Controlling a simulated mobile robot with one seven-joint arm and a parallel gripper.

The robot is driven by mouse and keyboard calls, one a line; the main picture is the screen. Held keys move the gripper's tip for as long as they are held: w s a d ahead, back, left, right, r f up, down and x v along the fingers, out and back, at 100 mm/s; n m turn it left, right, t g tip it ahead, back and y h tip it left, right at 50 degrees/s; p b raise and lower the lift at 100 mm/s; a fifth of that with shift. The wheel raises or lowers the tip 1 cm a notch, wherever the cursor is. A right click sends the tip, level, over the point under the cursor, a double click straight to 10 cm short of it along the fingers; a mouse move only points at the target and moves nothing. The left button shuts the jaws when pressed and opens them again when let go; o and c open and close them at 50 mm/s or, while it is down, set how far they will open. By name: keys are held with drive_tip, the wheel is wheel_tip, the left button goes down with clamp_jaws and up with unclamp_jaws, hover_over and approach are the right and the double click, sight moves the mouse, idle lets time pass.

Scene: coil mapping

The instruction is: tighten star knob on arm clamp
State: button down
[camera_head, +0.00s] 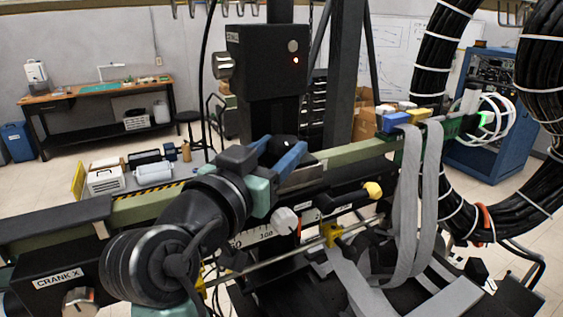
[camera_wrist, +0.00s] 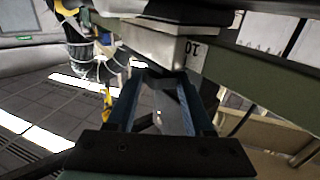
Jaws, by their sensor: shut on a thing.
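My gripper (camera_head: 281,160) has blue fingers and reaches in over the green-grey beam near the middle of the head view. Its fingers are closed around a small black knob (camera_head: 284,141), which I take to be the star knob. The fingers hide most of it, so its lobes and turn angle cannot be told. In the wrist view my gripper (camera_wrist: 167,78) has its fingertips up against a pale grey block (camera_wrist: 152,43) under the beam. The knob itself is not clear there. A metal clamp block (camera_head: 305,172) sits on the beam just beside the fingers.
The long green-grey beam (camera_head: 150,206) runs across the scene. A black column head (camera_head: 268,60) with a red light stands behind my gripper. A white knob (camera_head: 286,221) and a yellow-tipped handle (camera_head: 373,190) stick out below. Grey ribbon cables (camera_head: 432,190) hang at the right.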

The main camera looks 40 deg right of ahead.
drive_tip(key=shift+w+m+g+h+b, duration=0.15)
drive_tip(key=shift+m+g+h+b, duration=0.15)
drive_tip(key=shift+m+g+b, duration=0.65)
drive_tip(key=shift+w+m+g+h+b, duration=0.1)
drive_tip(key=shift+m+g+h+b, duration=0.35)
drive_tip(key=shift+g, duration=0.8)
drive_tip(key=shift+m+g, duration=0.3)
drive_tip(key=shift+g, duration=0.1)
drive_tip(key=shift+c, duration=1.4)
unclamp_jaws()
drive_tip(key=shift+d, duration=0.1)
drive_tip(key=shift+a+f+b, duration=0.15)
drive_tip(key=shift+a+b, duration=0.25)
drive_tip(key=shift+a, duration=0.2)
drive_tip(key=s+a+b, duration=0.1)
drive_tip(key=a+b, duration=0.3)
drive_tip(key=a, duration=0.7)
drive_tip(key=shift+s+a+b, duration=0.2)
drive_tip(key=shift+a+b, duration=0.15)
drive_tip(key=shift+a, duration=0.05)
